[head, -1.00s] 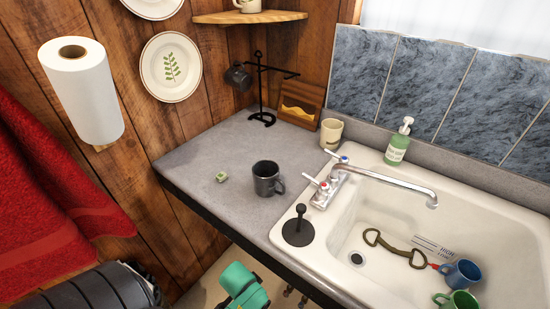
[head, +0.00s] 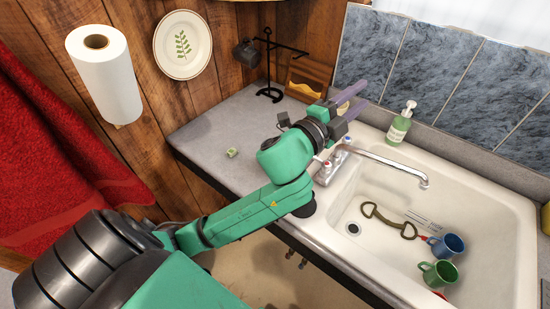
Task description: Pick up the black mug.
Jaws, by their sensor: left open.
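My left arm reaches across the counter, and its gripper (head: 359,97) is open, with two purplish fingers spread above the counter's back edge beside the tap. Nothing shows held between the fingers. The black mug that stood on the counter is hidden now behind my green wrist and forearm. Another dark mug (head: 245,52) hangs on the black mug rack (head: 268,65) at the back, left of the gripper. My right gripper does not show.
A cream cup (head: 343,107) is partly hidden behind the fingers. The tap (head: 395,165), soap bottle (head: 399,124) and sink (head: 500,190) are to the right. The sink holds a blue mug (head: 447,245) and a green mug (head: 439,272). A small green block (head: 232,153) lies on the counter (head: 205,135).

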